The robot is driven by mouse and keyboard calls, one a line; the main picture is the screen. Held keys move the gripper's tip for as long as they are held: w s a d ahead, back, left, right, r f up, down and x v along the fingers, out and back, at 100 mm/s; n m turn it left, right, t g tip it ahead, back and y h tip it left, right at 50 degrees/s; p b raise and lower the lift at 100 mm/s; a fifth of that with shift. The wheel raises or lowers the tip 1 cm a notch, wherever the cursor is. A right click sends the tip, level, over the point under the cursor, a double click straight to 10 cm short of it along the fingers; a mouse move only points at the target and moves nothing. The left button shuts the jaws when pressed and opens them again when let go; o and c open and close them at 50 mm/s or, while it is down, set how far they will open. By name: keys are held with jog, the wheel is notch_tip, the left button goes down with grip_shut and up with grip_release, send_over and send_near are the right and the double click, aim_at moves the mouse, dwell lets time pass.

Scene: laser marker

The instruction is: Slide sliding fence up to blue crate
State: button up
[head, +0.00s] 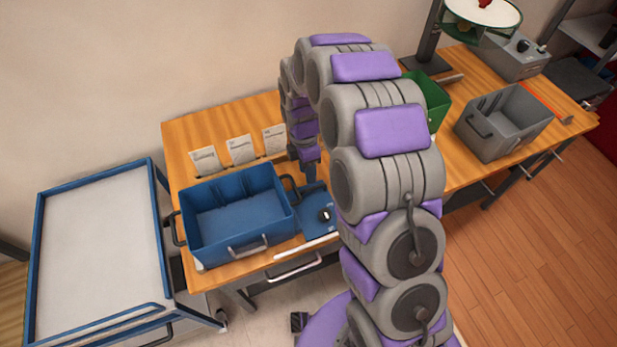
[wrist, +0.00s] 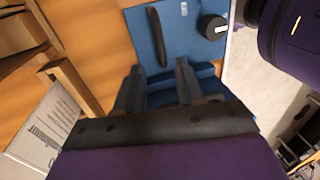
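The blue crate (head: 238,215) stands on the left end of the wooden table, open side up, with dark handles. Just right of it is a low blue plate (head: 318,232) with a black knob; I cannot tell for sure which part is the sliding fence. My gripper (head: 311,176) points down beside the crate's right side, partly hidden by my arm. In the wrist view my gripper (wrist: 160,88) has its two dark fingers apart, with blue surface showing between them. Beyond them, a blue surface (wrist: 178,60) carries a dark elongated bar and the black knob (wrist: 213,27). Contact is unclear.
White cards (head: 240,149) stand behind the crate. A white-topped cart (head: 100,250) is at the left. A green bin (head: 433,103) and a grey crate (head: 503,122) stand to the right on the table. A pale bar (head: 305,247) runs along the front edge.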

notch_tip(320, 180, up, 12)
jog(key=w+a+p, duration=0.1)
jog(key=w, duration=0.1)
jog(key=shift+w+f, duration=0.15)
jog(key=shift+w, duration=0.05)
dwell(0.3)
jog(key=s+d+r+m, duration=0.4)
jog(key=s+r+m, duration=0.25)
jog(key=s, duration=0.35)
jog(key=s+d+r+m, duration=0.1)
jog(key=s+d+m, duration=0.2)
jog(key=s+m, duration=0.4)
jog(key=s+d+m, duration=0.4)
jog(key=s+m, duration=0.4)
jog(key=s, duration=1)
jog(key=shift+r+y+b, duration=0.3)
jog(key=shift+r+b, duration=0.05)
jog(key=shift+d, duration=0.1)
